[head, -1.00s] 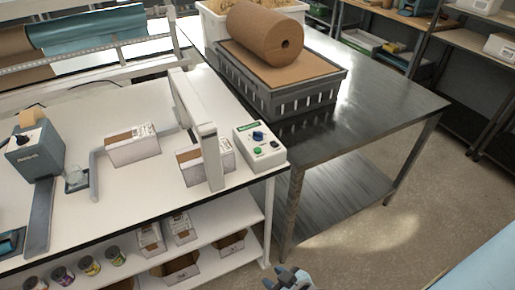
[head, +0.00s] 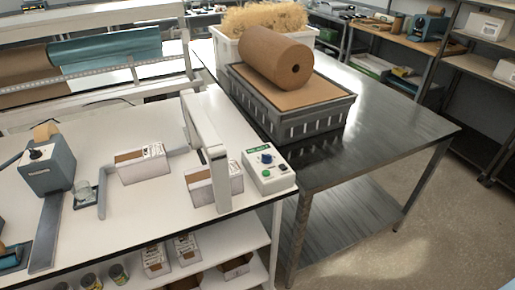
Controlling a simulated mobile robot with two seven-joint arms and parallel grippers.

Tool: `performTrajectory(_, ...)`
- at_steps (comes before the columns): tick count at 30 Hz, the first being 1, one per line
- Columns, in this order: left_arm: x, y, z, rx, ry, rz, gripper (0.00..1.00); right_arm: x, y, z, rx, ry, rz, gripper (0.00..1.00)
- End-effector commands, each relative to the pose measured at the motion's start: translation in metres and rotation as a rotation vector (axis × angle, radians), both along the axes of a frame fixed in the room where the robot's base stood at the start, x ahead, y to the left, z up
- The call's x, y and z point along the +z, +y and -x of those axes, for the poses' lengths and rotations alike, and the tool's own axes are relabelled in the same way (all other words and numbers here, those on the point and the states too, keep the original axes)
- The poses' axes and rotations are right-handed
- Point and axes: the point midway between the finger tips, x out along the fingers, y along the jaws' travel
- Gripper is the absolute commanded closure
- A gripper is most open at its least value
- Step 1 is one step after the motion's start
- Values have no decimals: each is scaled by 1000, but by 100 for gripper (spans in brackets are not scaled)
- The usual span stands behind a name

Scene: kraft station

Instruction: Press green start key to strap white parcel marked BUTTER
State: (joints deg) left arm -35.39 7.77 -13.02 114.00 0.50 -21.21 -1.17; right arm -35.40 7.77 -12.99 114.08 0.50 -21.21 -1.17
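A pale control box (head: 271,181) stands at the right end of the white bench. It has a green label strip, a blue knob (head: 266,158) and a green key (head: 266,173) on its face. Left of it, a white parcel (head: 230,186) sits under the upright white strapping arch (head: 207,150), whose post hides part of it. A second white parcel (head: 143,168) stands further left, beside a grey guide bar. Both have printed marks too small to read, so I cannot tell which says BUTTER. Neither gripper is in view.
A dark metal table (head: 400,115) behind holds a grey crate (head: 290,122) with a brown roll (head: 277,56). Boxes and jars fill the shelf below. Floor at right is clear.

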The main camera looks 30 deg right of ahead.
Motion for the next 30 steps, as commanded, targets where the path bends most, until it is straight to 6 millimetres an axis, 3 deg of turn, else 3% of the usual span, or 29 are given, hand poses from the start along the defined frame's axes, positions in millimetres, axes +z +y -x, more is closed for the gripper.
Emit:
performTrajectory(14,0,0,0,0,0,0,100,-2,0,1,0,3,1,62)
performTrajectory(15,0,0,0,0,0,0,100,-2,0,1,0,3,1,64)
performTrajectory(20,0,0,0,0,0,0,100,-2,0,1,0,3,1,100)
performTrajectory(30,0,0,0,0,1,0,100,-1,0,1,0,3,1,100)
